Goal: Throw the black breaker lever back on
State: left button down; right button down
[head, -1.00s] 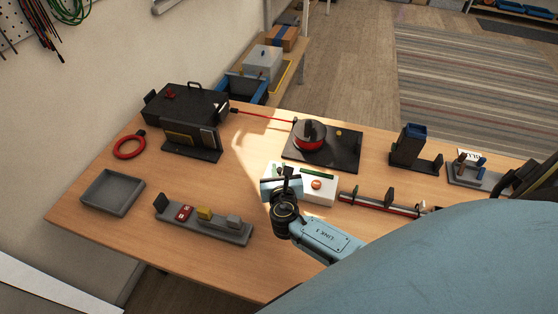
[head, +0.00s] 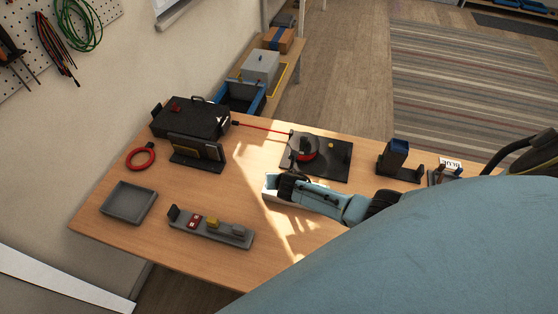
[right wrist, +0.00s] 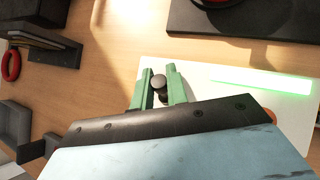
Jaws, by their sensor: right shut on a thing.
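A white box (head: 270,186) sits on the table, mostly hidden by my right arm in the head view. In the right wrist view the white box (right wrist: 210,66) fills the middle and right and bears a bright green lit strip (right wrist: 262,80). A small black lever with a round knob (right wrist: 158,83) stands at its left part. My right gripper (right wrist: 157,72) has its green fingers on either side of this lever and is shut on it. In the head view the fingertips are hidden. My left gripper is not in view.
A black plate with a red and black round part (head: 335,165) lies behind the white box. A red cable (head: 262,130) links it to a black case (head: 190,122). A grey tray (head: 128,203), a red ring (head: 140,157) and a grey block holder (head: 222,236) stand left.

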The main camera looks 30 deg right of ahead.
jog(key=shift+w+d+g+y, duration=0.1)
jog(key=shift+d+g+y, duration=0.05)
jog(key=shift+g+y, duration=0.2)
dwell(0.4)
jog(key=c, duration=1.4)
grip_release()
jog(key=shift+c, duration=0.2)
jog(key=shift+f, duration=0.1)
jog(key=shift+a, duration=0.2)
